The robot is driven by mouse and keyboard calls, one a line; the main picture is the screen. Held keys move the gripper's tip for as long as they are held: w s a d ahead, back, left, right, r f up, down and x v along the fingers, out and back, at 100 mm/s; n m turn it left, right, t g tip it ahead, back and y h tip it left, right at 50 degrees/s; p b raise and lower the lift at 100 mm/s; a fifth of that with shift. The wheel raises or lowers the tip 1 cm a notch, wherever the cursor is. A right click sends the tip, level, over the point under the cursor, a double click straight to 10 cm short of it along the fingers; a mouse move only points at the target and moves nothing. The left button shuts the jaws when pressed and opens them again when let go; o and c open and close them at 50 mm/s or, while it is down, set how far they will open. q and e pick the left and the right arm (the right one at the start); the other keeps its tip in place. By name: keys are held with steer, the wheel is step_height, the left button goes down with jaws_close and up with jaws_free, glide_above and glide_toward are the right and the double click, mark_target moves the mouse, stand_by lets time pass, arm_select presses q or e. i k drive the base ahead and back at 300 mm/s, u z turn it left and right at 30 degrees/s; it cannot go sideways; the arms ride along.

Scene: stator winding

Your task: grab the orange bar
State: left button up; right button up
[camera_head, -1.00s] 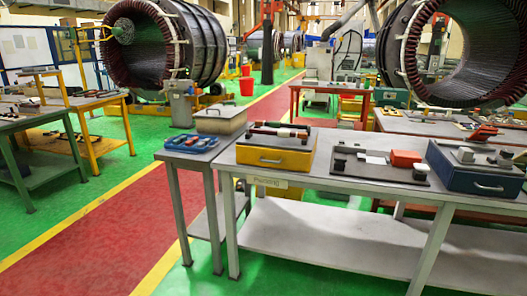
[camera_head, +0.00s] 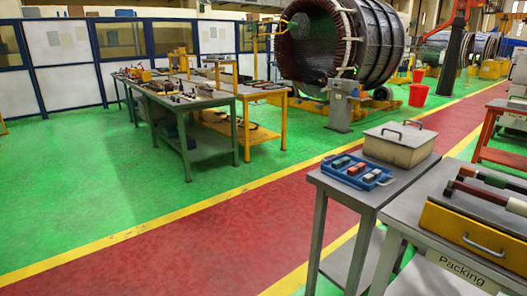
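No plainly orange bar can be singled out. Two long bars lie on the yellow drawer box (camera_head: 468,237) at the right edge. The rear bar (camera_head: 492,180) has a reddish end and a dark green part. The front bar (camera_head: 482,196) is dark red with a white part, and the picture edge cuts it off. Neither of my grippers is in view.
The grey Packing table (camera_head: 407,215) stands at right, beside the small grey table (camera_head: 323,182) with a lidded beige box (camera_head: 400,149). A green table (camera_head: 215,102) and a yellow table (camera_head: 268,95) stand at left. The red walkway (camera_head: 200,245) is clear.

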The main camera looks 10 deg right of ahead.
mark_target(354, 170)
steer(key=u, duration=0.3)
steer(key=i, duration=2.1)
steer(key=z, duration=1)
steer(key=i, duration=1.3)
steer(key=z, duration=1.3)
steer(key=i, duration=0.2)
steer(key=z, duration=0.25)
